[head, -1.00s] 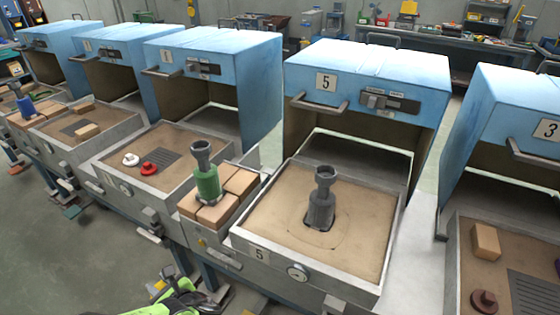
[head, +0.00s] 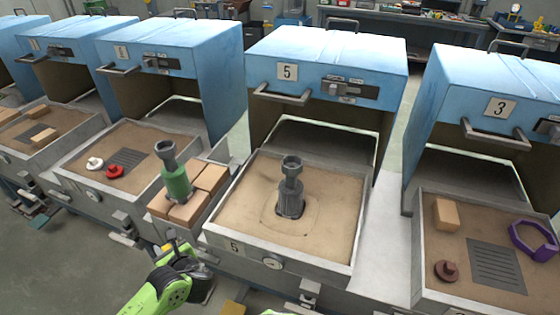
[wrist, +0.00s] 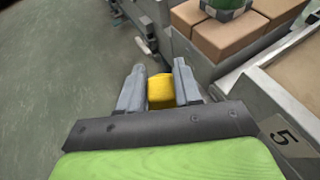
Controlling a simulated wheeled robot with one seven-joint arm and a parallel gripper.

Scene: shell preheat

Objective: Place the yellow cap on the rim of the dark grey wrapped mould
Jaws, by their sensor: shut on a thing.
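The dark grey wrapped mould (head: 290,200) stands upright in the sand of the tray marked 5, with its funnel-shaped rim facing up in the head view. Nothing sits on that rim. In the wrist view my gripper (wrist: 159,78) is shut on the yellow cap (wrist: 161,92), which shows between the two grey fingers. The gripper is low, outside the front of tray 5 and apart from the mould. The dark grey mould is out of the wrist view. The underside of the cap is hidden.
A green wrapped mould (head: 176,182) stands on tan bricks (head: 208,178) left of tray 5 (head: 225,240). The blue hood (head: 325,65) stands behind the dark grey mould. Tray 3 at right holds a brick (head: 446,214), a brown piece (head: 446,270) and a purple ring (head: 535,238).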

